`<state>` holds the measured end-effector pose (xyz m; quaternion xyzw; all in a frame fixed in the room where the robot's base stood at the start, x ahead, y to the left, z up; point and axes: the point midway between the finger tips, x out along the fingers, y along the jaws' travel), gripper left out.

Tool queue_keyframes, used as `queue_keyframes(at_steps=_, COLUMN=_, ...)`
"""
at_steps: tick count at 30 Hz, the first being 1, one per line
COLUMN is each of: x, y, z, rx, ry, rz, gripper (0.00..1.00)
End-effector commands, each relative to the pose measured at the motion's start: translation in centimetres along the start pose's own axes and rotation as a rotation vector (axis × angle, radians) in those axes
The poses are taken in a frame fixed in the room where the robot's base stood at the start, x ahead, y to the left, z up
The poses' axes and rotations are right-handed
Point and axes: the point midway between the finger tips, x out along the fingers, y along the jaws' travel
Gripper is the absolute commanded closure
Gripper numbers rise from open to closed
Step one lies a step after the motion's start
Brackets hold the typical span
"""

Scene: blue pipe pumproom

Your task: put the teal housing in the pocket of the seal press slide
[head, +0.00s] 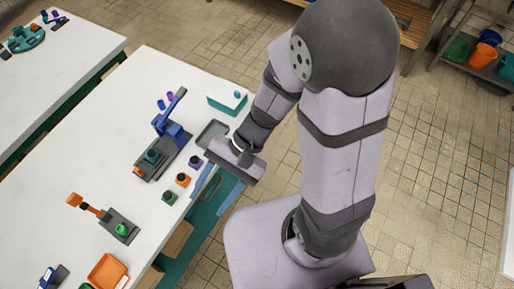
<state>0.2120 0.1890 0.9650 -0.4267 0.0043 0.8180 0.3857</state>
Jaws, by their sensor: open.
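A teal housing (152,156) with a dark top stands on the dark base of the blue-levered press (172,132). Whether it sits down in the slide's pocket is too small to tell.
Purple (195,162), orange (183,180) and green (169,197) housings stand in a row between press and gripper. An orange-levered press (118,226) and orange bin (107,271) stand nearer.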

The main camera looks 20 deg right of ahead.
Motion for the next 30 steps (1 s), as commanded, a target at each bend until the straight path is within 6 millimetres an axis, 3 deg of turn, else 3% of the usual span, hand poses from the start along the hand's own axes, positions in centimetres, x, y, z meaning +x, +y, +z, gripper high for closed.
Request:
queue_keyframes(at_steps=6, x=-5.9, y=5.5, z=-5.0, rx=-0.3, ry=0.275, rz=0.269, gripper=0.5)
queue_keyframes(at_steps=12, x=-11.5, y=7.9, z=-8.8, rx=-0.484, ry=0.477, rz=0.459, gripper=0.5)
queue_keyframes(at_steps=15, x=-13.4, y=8.4, z=-9.8, rx=-0.536, ry=0.537, rz=0.517, gripper=0.5)
queue_keyframes(at_steps=21, x=-14.9, y=8.7, z=-10.5, rx=-0.574, ry=0.581, rz=0.563, gripper=0.5)
queue_keyframes(at_steps=30, x=-14.8, y=8.7, z=-10.5, rx=-0.575, ry=0.579, rz=0.564, gripper=0.5)
